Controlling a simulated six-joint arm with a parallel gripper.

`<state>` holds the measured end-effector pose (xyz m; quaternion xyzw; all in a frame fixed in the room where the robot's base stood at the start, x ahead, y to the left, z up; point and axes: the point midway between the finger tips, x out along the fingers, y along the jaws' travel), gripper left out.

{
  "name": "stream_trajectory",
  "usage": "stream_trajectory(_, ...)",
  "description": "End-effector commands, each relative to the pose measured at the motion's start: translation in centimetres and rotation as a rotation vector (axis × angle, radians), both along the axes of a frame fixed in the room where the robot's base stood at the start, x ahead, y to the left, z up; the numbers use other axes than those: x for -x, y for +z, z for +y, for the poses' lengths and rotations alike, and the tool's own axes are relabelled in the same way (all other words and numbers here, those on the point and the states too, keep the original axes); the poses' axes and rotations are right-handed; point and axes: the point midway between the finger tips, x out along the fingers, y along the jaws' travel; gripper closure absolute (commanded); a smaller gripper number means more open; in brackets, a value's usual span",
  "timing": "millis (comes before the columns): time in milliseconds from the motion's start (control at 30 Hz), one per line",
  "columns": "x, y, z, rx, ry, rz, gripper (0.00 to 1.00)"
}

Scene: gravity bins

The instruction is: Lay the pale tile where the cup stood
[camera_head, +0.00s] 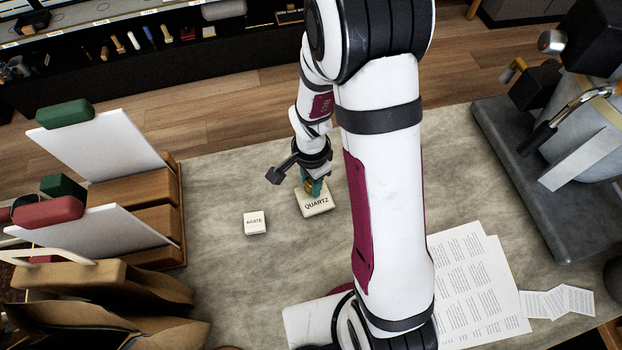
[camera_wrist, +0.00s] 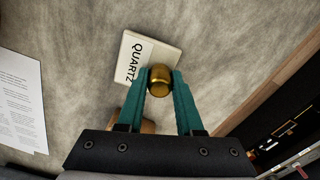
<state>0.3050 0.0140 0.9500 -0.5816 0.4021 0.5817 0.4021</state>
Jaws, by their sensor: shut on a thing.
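A pale square tile marked QUARTZ (camera_head: 317,204) lies on the stone-like counter; it also shows in the wrist view (camera_wrist: 143,56). A smaller pale tile marked AGATE (camera_head: 255,223) lies to its left. My gripper (camera_head: 309,183), with teal fingers, is shut on a small brass cylinder (camera_wrist: 160,81). The cylinder overlaps the QUARTZ tile's edge in the wrist view; I cannot tell whether they touch. Another brownish-gold object (camera_wrist: 146,127) is partly hidden behind the fingers. I cannot make out a cup for certain.
Wooden stands with white boards (camera_head: 100,145) and brown bags (camera_head: 95,310) line the left side. Printed sheets (camera_head: 465,285) lie at the lower right. A grey machine (camera_head: 510,150) stands at the right. The counter around the AGATE tile is clear.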

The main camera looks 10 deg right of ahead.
Motion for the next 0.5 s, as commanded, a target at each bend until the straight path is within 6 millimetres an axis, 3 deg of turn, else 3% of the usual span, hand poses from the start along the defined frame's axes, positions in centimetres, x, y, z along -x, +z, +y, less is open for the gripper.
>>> stream_trajectory(400, -0.03, -0.62, 0.0, 0.0, 0.0, -0.001, 1.0)
stream_trajectory(433, -0.04, -0.64, 0.0, 0.0, 0.0, -0.001, 0.63)
stream_trajectory(500, -0.04, -0.63, 0.0, 0.0, 0.0, -0.001, 0.51)
